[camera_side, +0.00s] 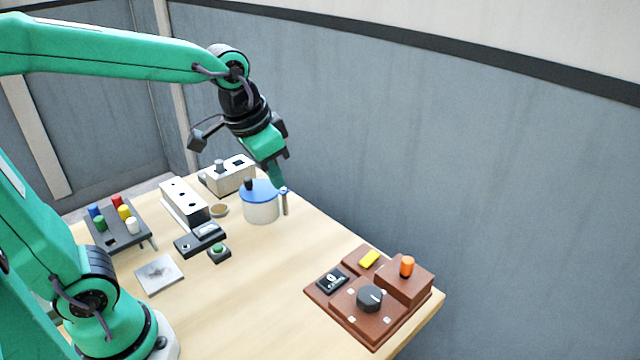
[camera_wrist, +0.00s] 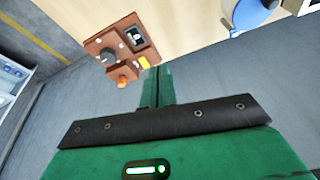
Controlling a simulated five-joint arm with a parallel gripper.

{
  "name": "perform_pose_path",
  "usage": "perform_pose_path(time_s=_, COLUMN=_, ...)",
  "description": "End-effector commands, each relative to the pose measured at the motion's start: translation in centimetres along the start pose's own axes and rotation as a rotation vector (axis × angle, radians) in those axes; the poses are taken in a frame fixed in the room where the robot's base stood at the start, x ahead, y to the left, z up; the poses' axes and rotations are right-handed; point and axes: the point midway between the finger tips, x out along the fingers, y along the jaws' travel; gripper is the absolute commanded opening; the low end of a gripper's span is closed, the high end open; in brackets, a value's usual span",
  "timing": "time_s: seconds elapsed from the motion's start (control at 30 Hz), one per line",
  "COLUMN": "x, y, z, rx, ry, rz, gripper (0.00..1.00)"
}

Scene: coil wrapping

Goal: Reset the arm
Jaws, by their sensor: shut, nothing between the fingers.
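My green arm reaches over the table from the left in the side view. My gripper (camera_side: 278,184) points down beside the white pot with a blue lid (camera_side: 261,203), near the table's far edge. It is shut and holds nothing. In the wrist view my gripper's green fingers (camera_wrist: 158,88) are together, with the floor and wall behind them. A small grey upright piece (camera_side: 284,201) stands right beside the pot, just under the fingertips. I cannot tell whether the fingertips touch it.
A brown control box (camera_side: 369,297) with a black dial and orange knob sits at the table's right corner. A rack of coloured pegs (camera_side: 121,225), a white block with holes (camera_side: 185,203) and a green button (camera_side: 218,251) stand left. The table's middle is clear.

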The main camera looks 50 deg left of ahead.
Motion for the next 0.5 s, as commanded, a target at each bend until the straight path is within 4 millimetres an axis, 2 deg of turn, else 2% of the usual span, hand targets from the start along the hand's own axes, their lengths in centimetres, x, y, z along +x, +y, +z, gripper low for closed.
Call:
perform_pose_path(time_s=0.23, x=-2.1, y=-0.9, z=4.2, rx=-0.078, ry=0.077, rz=-0.021, gripper=0.0)
perform_pose_path(time_s=0.5, x=-3.0, y=-1.4, z=8.2, rx=-0.154, ry=0.151, rz=-0.042, gripper=0.0)
